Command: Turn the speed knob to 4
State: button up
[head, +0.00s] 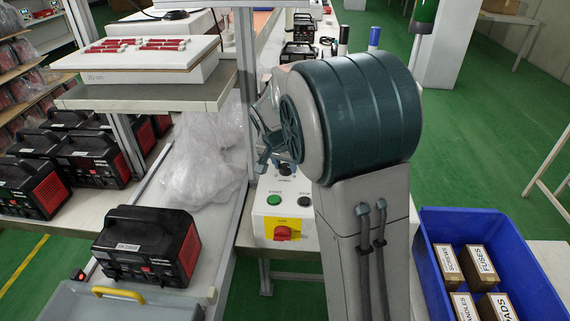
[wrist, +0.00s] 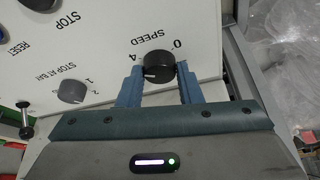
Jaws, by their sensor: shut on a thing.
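The black speed knob (wrist: 159,66) sits on a white panel (wrist: 95,40) under the word SPEED, which appears upside down in the wrist view. The labels 4 and 0 stand beside it, 4 to its left and 0 above right. A short white mark shows on the knob's lower left side, near the 4; its exact reading is hard to tell. My gripper (wrist: 160,73) is shut on the knob, one blue finger on each side. In the head view my gripper (head: 266,150) is at the control box (head: 262,222), partly hidden by my arm.
The box has a green start button (head: 273,199), a black stop button (head: 304,201) and a red switch on yellow (head: 283,233). Clear plastic bags (head: 200,165) lie left. A blue crate (head: 535,255) stands right.

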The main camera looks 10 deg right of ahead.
jog(key=o, duration=1)
jog(key=shift+c, duration=0.2)
jog(key=shift+r, duration=0.15)
jog(key=v, duration=1.3)
jog(key=shift+s+r, duration=0.15)
jog(key=shift+r, duration=0.1)
jog(key=s+d+f+n+y+p, duration=0.1)
jog(key=s+f+n+p, duration=0.1)
jog(key=s, duration=0.9)
jog(key=s+d+f+n+g+y+p, duration=0.1)
jog(key=s+n, duration=0.3)
jog(key=s, duration=0.8)
jog(key=shift+d+f+n+y+p, duration=0.25)
jog(key=shift+f+n+y+p, duration=0.05)
jog(key=shift+f+p, duration=0.45)
